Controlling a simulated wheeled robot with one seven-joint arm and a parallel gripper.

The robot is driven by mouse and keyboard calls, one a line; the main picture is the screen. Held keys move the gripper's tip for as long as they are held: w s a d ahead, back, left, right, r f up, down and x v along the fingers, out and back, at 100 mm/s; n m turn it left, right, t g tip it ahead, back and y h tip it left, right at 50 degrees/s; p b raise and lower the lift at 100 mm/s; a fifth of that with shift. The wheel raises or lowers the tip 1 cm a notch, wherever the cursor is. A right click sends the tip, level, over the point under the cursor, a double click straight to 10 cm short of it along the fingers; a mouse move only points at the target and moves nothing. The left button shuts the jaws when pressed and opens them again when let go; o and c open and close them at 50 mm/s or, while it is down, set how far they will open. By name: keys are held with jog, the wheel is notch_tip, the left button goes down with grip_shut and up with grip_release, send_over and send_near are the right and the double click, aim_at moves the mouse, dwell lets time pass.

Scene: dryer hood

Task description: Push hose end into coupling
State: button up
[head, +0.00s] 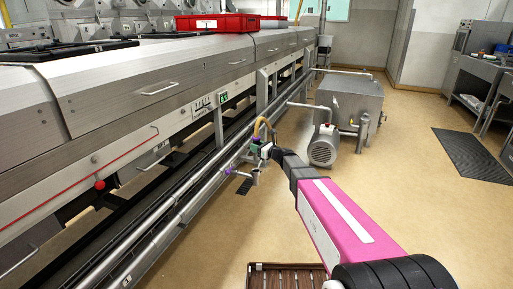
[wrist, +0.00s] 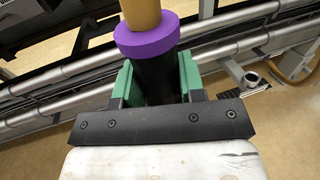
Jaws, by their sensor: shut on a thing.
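The hose shows in the wrist view as a yellow-tan tube (wrist: 140,14) with a purple collar (wrist: 147,38) and a black end (wrist: 157,78). My gripper (wrist: 157,80) has its two green fingers closed on the black end from both sides. In the head view, my gripper (head: 265,150) is beside the long pipes, with the tan hose (head: 262,124) arching above it. A round metal fitting with a dark opening, perhaps the coupling (wrist: 251,79), lies to the right in the wrist view, apart from the hose end. The lower tip of the hose end is hidden behind my gripper.
Metal pipes (head: 185,206) run along the machine (head: 140,95). A small metal valve fitting with purple parts (head: 255,174) is just below my gripper. A grey motor (head: 323,146) and a steel tank (head: 350,100) stand beyond.

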jog(key=shift+w+a+f, duration=0.1)
jog(key=shift+a+f, duration=0.1)
jog(key=shift+f, duration=3.7)
jog(key=shift+f, duration=1.9)
jog(key=o, duration=1.1)
jog(key=shift+o, duration=0.2)
jog(key=v, duration=1.1)
